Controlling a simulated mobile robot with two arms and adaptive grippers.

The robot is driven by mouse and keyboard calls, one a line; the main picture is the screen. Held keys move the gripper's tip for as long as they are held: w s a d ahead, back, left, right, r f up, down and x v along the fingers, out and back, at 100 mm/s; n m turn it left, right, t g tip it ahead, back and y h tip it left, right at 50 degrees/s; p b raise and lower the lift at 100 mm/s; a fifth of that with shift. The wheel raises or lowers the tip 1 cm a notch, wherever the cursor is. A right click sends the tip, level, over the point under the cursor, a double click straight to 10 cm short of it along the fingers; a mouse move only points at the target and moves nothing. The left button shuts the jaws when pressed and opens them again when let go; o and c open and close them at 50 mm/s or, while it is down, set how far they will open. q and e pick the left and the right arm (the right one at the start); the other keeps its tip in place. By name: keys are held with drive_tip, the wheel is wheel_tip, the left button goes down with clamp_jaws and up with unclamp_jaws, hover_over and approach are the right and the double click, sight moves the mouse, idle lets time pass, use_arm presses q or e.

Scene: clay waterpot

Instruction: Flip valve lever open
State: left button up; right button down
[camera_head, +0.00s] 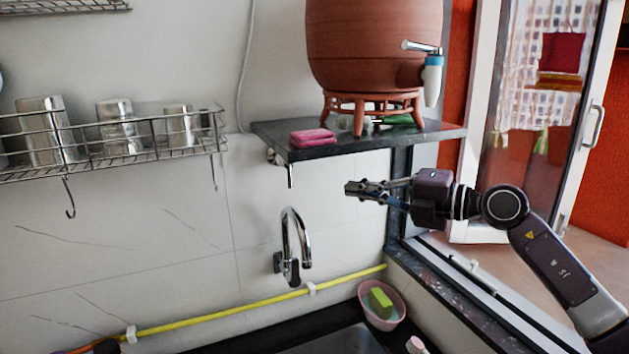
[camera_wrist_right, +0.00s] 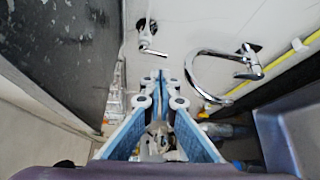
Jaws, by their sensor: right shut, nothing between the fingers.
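The clay waterpot (camera_head: 375,45) stands on a red stand on the dark shelf. Its white and blue tap (camera_head: 432,78) has a chrome lever (camera_head: 421,46) on top, pointing left. A small chrome wall valve (camera_head: 290,174) shows below the shelf's left end; in the right wrist view its body and thin lever (camera_wrist_right: 152,52) are beyond the fingertips. My right gripper (camera_head: 352,188) points left below the shelf, apart from both the pot's tap and the wall valve. Its fingers (camera_wrist_right: 161,82) are shut and empty. My left gripper is out of view.
The shelf (camera_head: 345,143) overhangs my right gripper and carries a pink sponge (camera_head: 312,137). A curved chrome faucet (camera_head: 291,240) is to the lower left. A pink bowl (camera_head: 367,310) sits beside the sink. A wire rack (camera_head: 150,152) hangs at left; a window frame is behind my right arm.

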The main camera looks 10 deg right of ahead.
drive_tip(key=p, duration=0.5)
approach(290, 182)
drive_tip(key=x, duration=0.5)
drive_tip(key=shift+w+a+p, duration=0.35)
drive_tip(key=shift+w+p, duration=0.05)
drive_tip(key=shift+w, duration=0.4)
drive_tip(key=shift+a+f+m+t+y+b, duration=0.2)
drive_tip(key=shift+a+m+t+y+b, duration=0.2)
drive_tip(key=shift+m, duration=0.4)
